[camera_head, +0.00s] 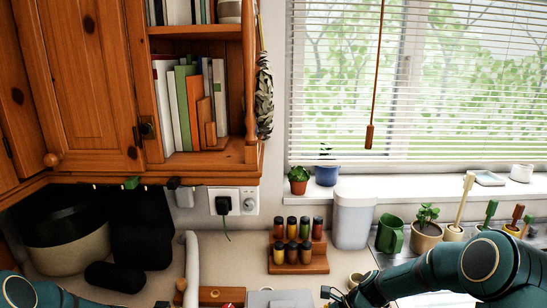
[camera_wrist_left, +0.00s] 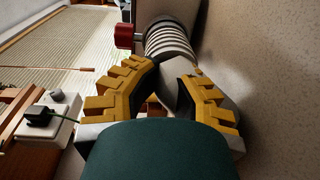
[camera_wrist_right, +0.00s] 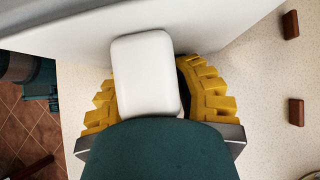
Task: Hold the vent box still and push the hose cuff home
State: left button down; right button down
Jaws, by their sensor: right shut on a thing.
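In the left wrist view, a ribbed grey hose (camera_wrist_left: 169,44) runs from the top to a smooth grey cuff (camera_wrist_left: 178,92). My left gripper (camera_wrist_left: 171,76) has its yellow fingers on either side of the cuff; whether they press on it is unclear. In the right wrist view, my right gripper (camera_wrist_right: 150,85) is shut on a white rounded block (camera_wrist_right: 146,75) against a large pale surface that looks like the vent box (camera_wrist_right: 60,45). In the head view, the box top (camera_head: 280,299) is cut by the bottom edge, with my right gripper (camera_head: 333,293) beside it. The left gripper is out of the head view.
A spice rack (camera_head: 299,262) with several jars and a white bin (camera_head: 353,222) stand behind on the counter. A green mug (camera_head: 390,234) and plant pots are at right. A red knob (camera_wrist_left: 126,36) is near the hose. Dark appliances fill the left.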

pick_arm(q)
jog(key=shift+d, duration=0.5)
pick_arm(e)
jog(key=shift+a, duration=0.1)
pick_arm(q)
jog(key=shift+s+a+r, duration=0.15)
jog(key=shift+a, duration=2.5)
pick_arm(e)
grip_release()
pick_arm(q)
jog(key=shift+r, duration=0.2)
pick_arm(e)
jog(key=shift+w+d, duration=0.2)
jog(key=shift+d, duration=4.45)
